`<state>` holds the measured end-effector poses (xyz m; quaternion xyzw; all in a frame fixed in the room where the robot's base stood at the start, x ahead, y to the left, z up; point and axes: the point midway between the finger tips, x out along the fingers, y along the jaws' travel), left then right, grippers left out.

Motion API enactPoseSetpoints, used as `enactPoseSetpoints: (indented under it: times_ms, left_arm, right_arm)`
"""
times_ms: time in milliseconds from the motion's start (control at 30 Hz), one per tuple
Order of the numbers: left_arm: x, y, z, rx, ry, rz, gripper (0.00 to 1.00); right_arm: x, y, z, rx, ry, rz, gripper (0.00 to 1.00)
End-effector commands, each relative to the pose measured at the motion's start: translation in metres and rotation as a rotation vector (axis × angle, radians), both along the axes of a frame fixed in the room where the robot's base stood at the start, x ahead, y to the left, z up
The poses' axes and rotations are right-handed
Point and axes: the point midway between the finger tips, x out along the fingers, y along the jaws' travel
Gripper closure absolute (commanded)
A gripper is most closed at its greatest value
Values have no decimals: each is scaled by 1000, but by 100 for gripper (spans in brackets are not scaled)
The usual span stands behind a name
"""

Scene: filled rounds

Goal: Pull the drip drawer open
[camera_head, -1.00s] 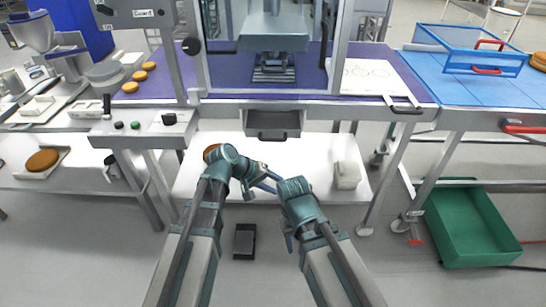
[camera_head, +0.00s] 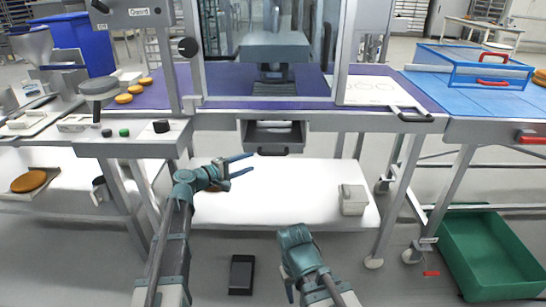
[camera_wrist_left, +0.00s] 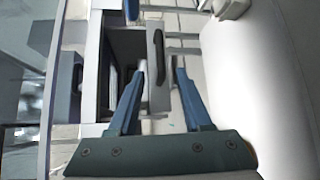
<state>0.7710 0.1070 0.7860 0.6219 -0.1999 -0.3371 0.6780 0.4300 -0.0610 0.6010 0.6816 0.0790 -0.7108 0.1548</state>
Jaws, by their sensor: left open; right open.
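The drip drawer (camera_head: 262,134) is a grey box under the machine's table, with a dark handle (camera_head: 273,151) along its lower front. In the left wrist view, the drawer's front (camera_wrist_left: 158,98) and dark handle (camera_wrist_left: 160,56) lie just ahead of my fingers. My left gripper (camera_head: 250,164) is open and empty, below and left of the handle, with its fingers pointing right in the head view. In the left wrist view, the left gripper's fingertips (camera_wrist_left: 159,72) are spread, with the handle between and beyond them. My right gripper (camera_head: 289,289) is low at the front, mostly hidden by its arm.
A white lower shelf (camera_head: 300,190) runs below the drawer, with a pale block (camera_head: 352,199) on its right. A green crate (camera_head: 490,250) stands at the right on the floor. A dark pedal-like box (camera_head: 242,274) lies on the floor in front.

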Motion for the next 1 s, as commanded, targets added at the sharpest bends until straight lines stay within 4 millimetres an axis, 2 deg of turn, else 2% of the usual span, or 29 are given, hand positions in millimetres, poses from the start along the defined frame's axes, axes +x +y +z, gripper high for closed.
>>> enactPoseSetpoints:
  times_ms: [300,500,700,1000]
  left_arm:
    - [48,-48,-12,1,-1,-4,51]
    - [70,-71,-16,1,0,-3,51]
    - [82,-84,-19,2,1,-2,51]
    - [84,-87,-19,1,0,-1,51]
  right_arm:
    - [0,0,-12,-2,-1,0,50]
    - [0,-1,-16,-3,-1,1,50]
    - [0,-1,-18,-3,-1,1,50]
    - [0,-1,-18,-4,-1,1,50]
